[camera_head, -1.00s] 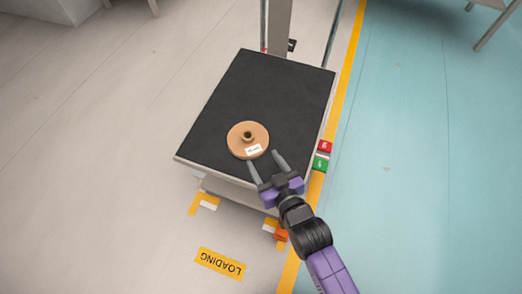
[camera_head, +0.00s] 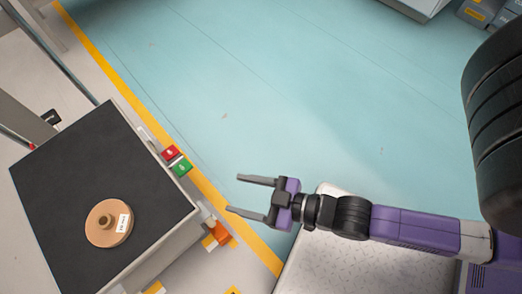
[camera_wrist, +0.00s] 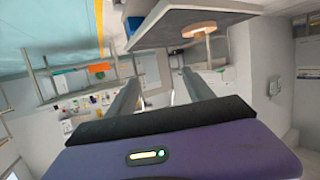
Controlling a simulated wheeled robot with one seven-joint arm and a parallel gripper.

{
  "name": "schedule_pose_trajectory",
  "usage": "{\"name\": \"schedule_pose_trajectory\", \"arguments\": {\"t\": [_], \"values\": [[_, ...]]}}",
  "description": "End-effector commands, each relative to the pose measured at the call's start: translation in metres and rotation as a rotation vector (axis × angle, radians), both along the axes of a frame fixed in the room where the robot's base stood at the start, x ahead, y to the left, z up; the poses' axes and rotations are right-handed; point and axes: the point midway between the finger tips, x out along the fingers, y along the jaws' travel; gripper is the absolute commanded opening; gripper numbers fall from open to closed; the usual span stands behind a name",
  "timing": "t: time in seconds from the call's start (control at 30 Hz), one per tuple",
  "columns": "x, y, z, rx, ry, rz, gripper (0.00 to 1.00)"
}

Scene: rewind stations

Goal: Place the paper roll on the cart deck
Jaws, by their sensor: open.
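The paper roll (camera_head: 100,226) is a tan disc with a raised hub and a white label. It lies flat on the black top of the cart deck (camera_head: 60,170), toward the deck's near right side. The roll also shows in the wrist view (camera_wrist: 199,29), on the deck (camera_wrist: 165,22), which appears upside down there. My gripper (camera_head: 232,194) is open and empty, to the right of the cart and apart from both deck and roll. Its two fingers point left toward the cart. Nothing lies between the fingers.
A red button (camera_head: 171,153) and a green button (camera_head: 181,167) sit at the cart's right edge. An orange part (camera_head: 222,234) is low by its corner. Yellow tape (camera_head: 110,70) runs along the floor. The blue floor (camera_head: 290,90) beyond is mostly clear. Grey bins (camera_head: 485,14) stand at upper right.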

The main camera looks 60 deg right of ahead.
Motion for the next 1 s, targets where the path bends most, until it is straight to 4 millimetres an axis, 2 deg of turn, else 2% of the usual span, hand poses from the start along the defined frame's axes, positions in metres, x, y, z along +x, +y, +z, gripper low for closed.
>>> {"name": "schedule_pose_trajectory", "arguments": {"t": [0.03,0.1,0.2,0.3,0.43,0.83,1.0], "values": [[-0.021,-0.008,0.013,0.003,0.007,-0.03,0.61],[-0.043,-0.014,0.034,0.008,0.003,-0.065,0.61],[-0.067,-0.02,0.061,0.016,0.0,-0.11,0.61],[-0.082,-0.023,0.082,0.024,-0.002,-0.143,0.61],[-0.091,-0.025,0.099,0.03,-0.007,-0.168,0.61],[-0.093,-0.025,0.104,0.031,-0.008,-0.173,0.61],[-0.093,-0.025,0.122,0.031,-0.008,-0.173,0.61]]}}
